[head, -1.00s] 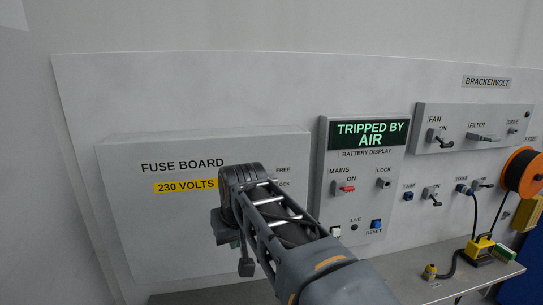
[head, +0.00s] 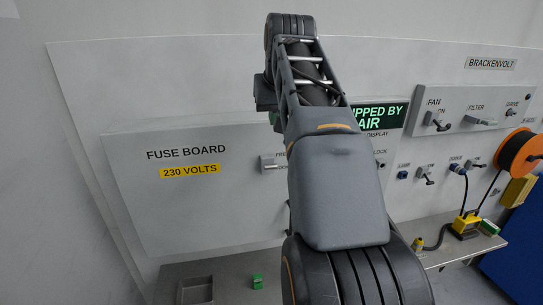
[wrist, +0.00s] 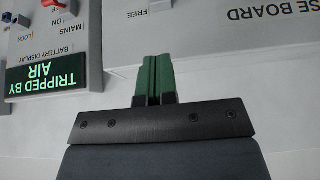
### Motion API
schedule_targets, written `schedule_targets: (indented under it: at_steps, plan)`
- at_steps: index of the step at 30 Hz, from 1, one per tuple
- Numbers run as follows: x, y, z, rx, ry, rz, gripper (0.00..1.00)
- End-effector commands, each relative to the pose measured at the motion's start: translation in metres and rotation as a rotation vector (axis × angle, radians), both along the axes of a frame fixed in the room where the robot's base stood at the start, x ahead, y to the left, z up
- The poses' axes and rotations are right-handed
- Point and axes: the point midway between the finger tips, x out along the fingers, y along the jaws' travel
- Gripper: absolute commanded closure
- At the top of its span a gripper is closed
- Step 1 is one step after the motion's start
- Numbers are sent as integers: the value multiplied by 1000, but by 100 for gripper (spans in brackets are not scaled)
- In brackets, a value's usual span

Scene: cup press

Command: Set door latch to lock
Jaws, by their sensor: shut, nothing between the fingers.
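The door latch (head: 271,163) is a small pale lever lying roughly level at the right edge of the fuse board door (head: 190,205), beside the FREE and LOCK labels, which my arm partly covers. I cannot tell its setting for sure. In the wrist view, which is upside down, part of the latch (wrist: 160,5) shows at the top edge by the word FREE. My gripper (wrist: 153,58) has green fingers shut together and empty, pointing toward the panel, apart from the latch. In the head view the fingers are hidden behind my arm.
A lit display (head: 392,114) reads TRIPPED BY AIR, right of the fuse board. Its red mains switch (wrist: 54,4) shows in the wrist view. A bench (head: 225,275) below holds a recessed tray (head: 197,290) and a green block (head: 257,281). An orange cable reel (head: 517,153) is at right.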

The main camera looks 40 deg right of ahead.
Motion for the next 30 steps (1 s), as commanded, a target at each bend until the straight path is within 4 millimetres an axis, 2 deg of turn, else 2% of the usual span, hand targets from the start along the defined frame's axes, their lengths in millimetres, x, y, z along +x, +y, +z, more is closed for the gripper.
schedule_targets:
  at_steps: [5,20,24,30]
  plan:
    - [6,-2,-11,1,2,0,100]
    - [46,-22,-88,2,3,1,100]
    - [41,-19,-105,0,1,0,100]
    - [37,-18,-119,0,0,1,100]
